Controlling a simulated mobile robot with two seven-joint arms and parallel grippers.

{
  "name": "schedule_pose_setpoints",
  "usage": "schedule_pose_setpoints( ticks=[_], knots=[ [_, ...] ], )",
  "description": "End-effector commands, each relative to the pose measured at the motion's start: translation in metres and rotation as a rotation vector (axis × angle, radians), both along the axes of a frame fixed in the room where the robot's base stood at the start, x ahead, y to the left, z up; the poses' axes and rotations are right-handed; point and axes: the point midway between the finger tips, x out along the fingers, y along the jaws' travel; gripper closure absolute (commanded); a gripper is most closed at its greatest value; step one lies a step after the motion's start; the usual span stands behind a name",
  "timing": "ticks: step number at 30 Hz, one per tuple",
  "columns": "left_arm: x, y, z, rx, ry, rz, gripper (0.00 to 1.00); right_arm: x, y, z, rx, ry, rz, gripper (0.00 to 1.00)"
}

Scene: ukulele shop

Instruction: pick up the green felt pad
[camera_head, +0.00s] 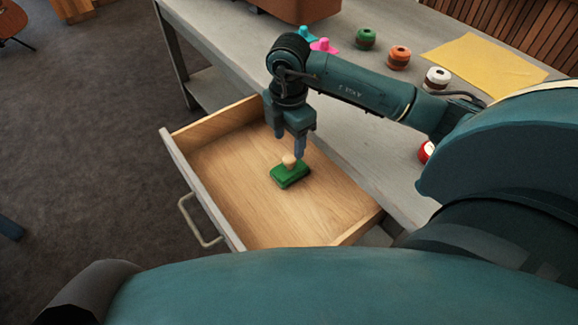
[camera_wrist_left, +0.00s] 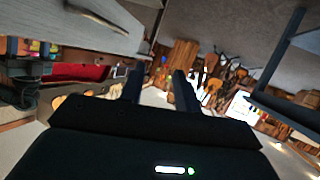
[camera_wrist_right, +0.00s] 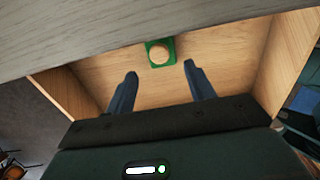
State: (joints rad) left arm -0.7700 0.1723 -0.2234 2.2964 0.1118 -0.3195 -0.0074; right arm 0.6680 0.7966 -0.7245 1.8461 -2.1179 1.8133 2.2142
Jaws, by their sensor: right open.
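The green felt pad (camera_head: 291,176) lies flat on the floor of an open wooden drawer (camera_head: 240,205), with a round tan knob (camera_head: 289,160) on top. The pad also shows in the right wrist view (camera_wrist_right: 149,47), with its knob (camera_wrist_right: 160,54), ahead of the fingertips and roughly centred between them. My right gripper (camera_head: 288,148) points down into the drawer, just above and behind the pad. Its fingers (camera_wrist_right: 160,77) are apart with nothing between them. My left gripper (camera_wrist_left: 158,75) is off to the side of the shop, its two fingers apart and empty.
The grey workbench (camera_head: 350,140) stands behind the drawer. On it are a green spool (camera_head: 366,38), an orange spool (camera_head: 399,57), a white spool (camera_head: 436,79), a yellow cloth (camera_head: 485,65) and a pink piece (camera_head: 323,46). The drawer walls stand around the pad; the drawer floor is otherwise clear.

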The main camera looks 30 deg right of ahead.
Motion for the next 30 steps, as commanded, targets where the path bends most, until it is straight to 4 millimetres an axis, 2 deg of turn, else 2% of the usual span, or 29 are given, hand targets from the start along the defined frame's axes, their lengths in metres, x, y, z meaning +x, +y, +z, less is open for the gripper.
schedule_pose_setpoints(
  ticks=[3,8,18,27,30],
  knots=[
    [-0.001,0.001,-0.001,0.003,-0.004,0.001,0.68,0.0,0.0,-0.018,0.001,0.001,-0.001,0.46],
    [0.0,0.001,0.0,0.002,-0.012,0.002,0.68,0.0,0.0,-0.027,0.002,0.001,0.002,0.46],
    [0.0,0.002,0.004,0.002,-0.034,0.006,0.68,0.0,-0.002,-0.072,0.004,0.001,0.003,0.46],
    [-0.003,0.003,0.003,0.002,-0.027,0.006,0.68,0.0,-0.002,-0.076,0.003,0.0,0.003,0.46],
    [-0.003,0.003,0.002,0.003,-0.026,0.006,0.68,0.0,-0.002,-0.076,0.003,0.0,0.003,0.54]
  ],
)
